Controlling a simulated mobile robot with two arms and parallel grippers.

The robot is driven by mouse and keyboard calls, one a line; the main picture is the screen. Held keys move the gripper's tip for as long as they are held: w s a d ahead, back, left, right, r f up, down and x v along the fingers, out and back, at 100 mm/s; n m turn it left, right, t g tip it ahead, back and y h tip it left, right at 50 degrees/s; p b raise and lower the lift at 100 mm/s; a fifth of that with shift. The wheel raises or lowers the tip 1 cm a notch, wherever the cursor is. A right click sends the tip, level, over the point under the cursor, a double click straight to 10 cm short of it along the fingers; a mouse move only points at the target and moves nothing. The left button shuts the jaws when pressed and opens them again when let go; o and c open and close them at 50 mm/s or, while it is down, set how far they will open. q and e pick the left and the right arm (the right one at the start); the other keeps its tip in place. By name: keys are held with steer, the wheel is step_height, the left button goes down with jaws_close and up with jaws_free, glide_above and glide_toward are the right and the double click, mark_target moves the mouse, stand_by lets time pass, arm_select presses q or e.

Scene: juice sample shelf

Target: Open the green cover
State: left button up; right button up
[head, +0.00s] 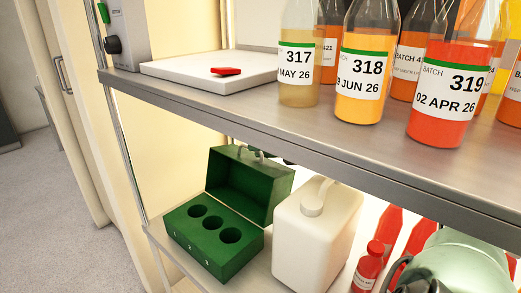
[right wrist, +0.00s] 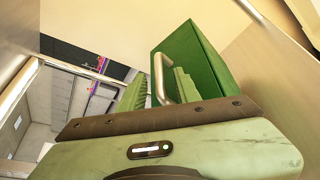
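The green box (head: 214,236) stands on the lower shelf in the head view, with three round holes in its top face. Its green cover (head: 246,184) is raised and leans back, with a metal handle (head: 249,151) on its upper edge. In the right wrist view the cover (right wrist: 195,55) and the bar of its handle (right wrist: 159,78) are close ahead. My right gripper (right wrist: 159,88) has its ridged green fingers apart, with the handle showing between them; I cannot tell whether they touch it. My left gripper is not in view.
A white jug (head: 310,230) stands right of the box, with red bottles (head: 368,267) beyond it. The upper shelf (head: 240,112) overhangs the box and holds several labelled juice bottles (head: 362,75) and a white board (head: 190,73) with a red piece (head: 226,71).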

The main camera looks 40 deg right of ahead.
jaws_close()
stand_by(1.4)
